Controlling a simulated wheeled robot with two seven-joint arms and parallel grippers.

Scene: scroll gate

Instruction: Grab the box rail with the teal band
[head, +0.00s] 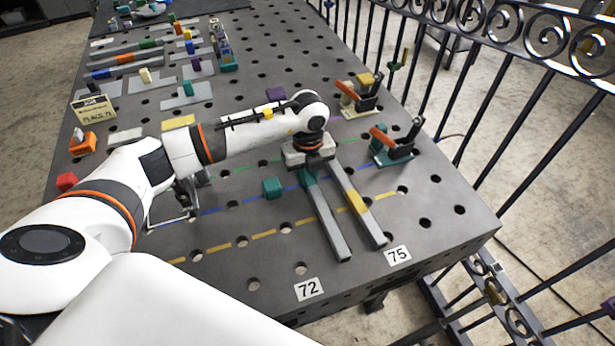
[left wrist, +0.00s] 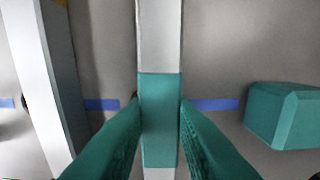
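The box rail with the teal band (head: 328,223) is a long grey bar lying on the perforated table, running toward the near edge. Its teal band (left wrist: 161,120) fills the middle of the left wrist view. My left gripper (head: 310,178) points down over the far part of this rail. In the left wrist view its two teal fingers (left wrist: 160,105) stand on either side of the band, with their tips against its sides and no gap visible. A second grey rail with a yellow band (head: 357,203) lies just to the right. My right gripper is not in view.
A teal block (head: 272,187) lies left of the rail. Two toggle clamps with orange handles, one nearer (head: 395,145) and one farther (head: 357,95), stand to the right. Labels 72 (head: 308,289) and 75 (head: 398,255) mark the near edge. An iron railing (head: 500,110) runs along the right.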

